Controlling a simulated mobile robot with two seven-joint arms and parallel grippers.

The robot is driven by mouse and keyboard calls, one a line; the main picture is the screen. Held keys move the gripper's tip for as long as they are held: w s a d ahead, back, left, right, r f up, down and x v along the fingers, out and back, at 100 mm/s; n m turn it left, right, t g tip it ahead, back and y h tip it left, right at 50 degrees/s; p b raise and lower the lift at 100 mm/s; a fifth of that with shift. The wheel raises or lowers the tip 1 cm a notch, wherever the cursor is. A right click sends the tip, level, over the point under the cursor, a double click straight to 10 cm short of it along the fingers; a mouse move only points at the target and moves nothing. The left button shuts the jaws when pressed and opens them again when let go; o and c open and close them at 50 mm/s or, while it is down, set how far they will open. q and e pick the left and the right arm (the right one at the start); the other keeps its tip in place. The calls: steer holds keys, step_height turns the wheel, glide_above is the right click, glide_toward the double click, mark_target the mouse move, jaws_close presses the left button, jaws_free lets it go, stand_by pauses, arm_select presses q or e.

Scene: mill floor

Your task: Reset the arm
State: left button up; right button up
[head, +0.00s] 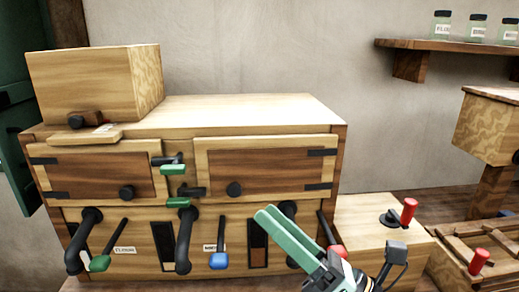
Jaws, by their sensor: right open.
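My right gripper (266,213) is in the lower middle of the head view, its arm coming in from the bottom right. Its pale green fingers point up and left, in front of the lower front of a wooden cabinet (240,110). The jaws are open and I see nothing between them. The gripper covers part of a dark curved pipe handle (289,208) at the cabinet's lower right. I cannot tell whether the fingers touch the cabinet front. My left gripper is not in view.
The cabinet front has two doors with dark knobs, dark pipes, and levers with green (100,263), blue (219,261) and red ends. A wooden box (95,85) sits on top at left. A red-handled crank (409,211) stands at right. Jars (442,25) line a shelf (450,46).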

steer(key=w+d+f+m+t+h, duration=0.45)
steer(key=d+m+t+h, duration=0.4)
steer(key=m, duration=0.75)
steer(key=d+f+m+g+h, duration=0.3)
steer(key=d+f+m+h, duration=0.15)
steer(key=f+m, duration=0.25)
steer(key=d+f+m+g+h, duration=0.3)
steer(key=f+m+h, duration=0.3)
steer(key=f, duration=0.2)
steer(key=s+d+f+m+g, duration=0.3)
steer(key=s+f+m+g, duration=0.85)
steer(key=s+f, duration=0.9)
steer(key=w+a+f+n+t+y+p, duration=0.1)
steer(key=w+a+f+n+t+p, duration=0.1)
steer(key=f, duration=0.4)
steer(key=shift+w+a+f+t, duration=0.35)
steer(key=shift+w+a+t, duration=0.35)
steer(key=shift+a+t, duration=0.6)
